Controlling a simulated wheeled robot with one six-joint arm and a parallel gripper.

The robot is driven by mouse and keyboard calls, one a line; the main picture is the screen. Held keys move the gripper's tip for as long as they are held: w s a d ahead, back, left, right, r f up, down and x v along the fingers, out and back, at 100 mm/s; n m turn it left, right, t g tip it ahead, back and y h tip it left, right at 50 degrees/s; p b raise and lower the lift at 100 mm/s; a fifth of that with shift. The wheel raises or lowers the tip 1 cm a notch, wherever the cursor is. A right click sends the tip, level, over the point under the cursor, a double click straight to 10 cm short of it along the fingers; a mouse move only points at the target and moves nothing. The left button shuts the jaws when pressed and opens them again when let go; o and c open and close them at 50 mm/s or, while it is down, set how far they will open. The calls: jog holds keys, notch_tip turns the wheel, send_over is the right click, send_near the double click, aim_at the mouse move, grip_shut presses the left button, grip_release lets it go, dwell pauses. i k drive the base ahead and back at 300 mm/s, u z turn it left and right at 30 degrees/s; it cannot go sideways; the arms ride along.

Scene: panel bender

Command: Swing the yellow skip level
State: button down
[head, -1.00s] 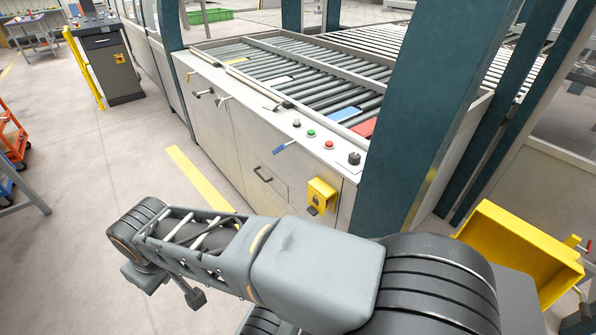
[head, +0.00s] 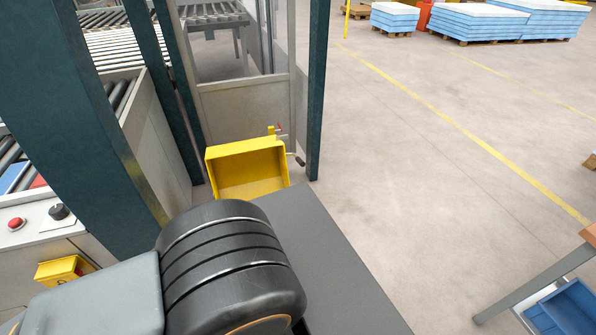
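The yellow skip (head: 247,172) is an open, box-shaped yellow bin near the middle of the head view. It is tipped, so its open inside faces me. A small red-tipped handle or lever (head: 277,130) shows at its upper right edge, and a dark knob (head: 299,160) sticks out just right of it. My arm's grey and black links cover the lower left, and the skip's lower part is partly hidden behind my own body. My gripper is outside the view now.
A dark teal post (head: 75,110) and the roller conveyor panel (head: 45,222) stand at left. A thin teal post (head: 318,90) rises right of the skip. Open floor (head: 420,170) lies to the right. A table (head: 540,280) stands at lower right, and blue stacks on pallets (head: 478,22) at the back.

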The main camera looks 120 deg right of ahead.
aim_at(247, 170)
jog(key=u, duration=0.05)
jog(key=k, duration=2.2)
jog(key=u, duration=1.2)
jog(key=k, duration=0.45)
jog(key=z, duration=1.35)
jog(key=k, duration=0.25)
jog(key=z, duration=0.3)
